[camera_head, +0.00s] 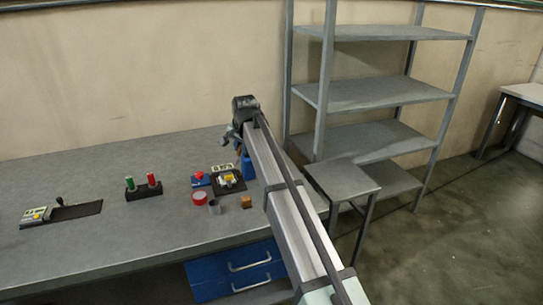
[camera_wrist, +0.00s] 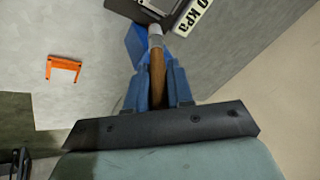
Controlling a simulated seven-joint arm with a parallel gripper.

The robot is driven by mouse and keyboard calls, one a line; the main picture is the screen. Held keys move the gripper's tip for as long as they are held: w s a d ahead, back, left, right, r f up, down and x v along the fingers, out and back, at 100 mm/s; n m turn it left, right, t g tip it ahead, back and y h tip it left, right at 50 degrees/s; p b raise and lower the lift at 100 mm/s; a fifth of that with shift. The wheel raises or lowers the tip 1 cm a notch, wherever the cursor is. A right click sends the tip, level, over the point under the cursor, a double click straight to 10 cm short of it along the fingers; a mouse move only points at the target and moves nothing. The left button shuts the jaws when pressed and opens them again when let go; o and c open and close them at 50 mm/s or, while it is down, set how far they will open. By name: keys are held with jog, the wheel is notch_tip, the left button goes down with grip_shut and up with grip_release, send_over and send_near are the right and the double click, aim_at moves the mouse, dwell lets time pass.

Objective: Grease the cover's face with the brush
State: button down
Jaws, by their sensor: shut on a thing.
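My gripper (camera_wrist: 159,68) has blue fingers shut on the brown wooden handle of the brush (camera_wrist: 157,82). The brush's pale metal collar points toward the top of the wrist view, beside a blue object and close to a dark unit. Its bristles cannot be made out. In the head view my gripper (camera_head: 232,136) is over the bench near the small gauge unit, and the brush is too small to tell. I cannot tell for sure which thing is the cover, so its face is not identified.
On the bench (camera_head: 110,165) are a dark gauge unit (camera_head: 228,181), a blue block-like object (camera_head: 247,168), a red ring (camera_head: 199,198), a grey cylinder (camera_head: 214,208) and a brown cube (camera_head: 246,202). A rack (camera_head: 143,192) holds red and green cylinders. An orange bracket (camera_wrist: 63,67) lies apart.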

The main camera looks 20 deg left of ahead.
jog(key=s+a+r, duration=0.2)
jog(key=s+a, duration=0.1)
jog(key=a, duration=0.3)
jog(key=shift+w+f, duration=0.15)
jog(key=shift+f, duration=1.45)
jog(key=shift+w+f, duration=0.1)
jog(key=shift+f, duration=1.5)
jog(key=shift+f, duration=0.9)
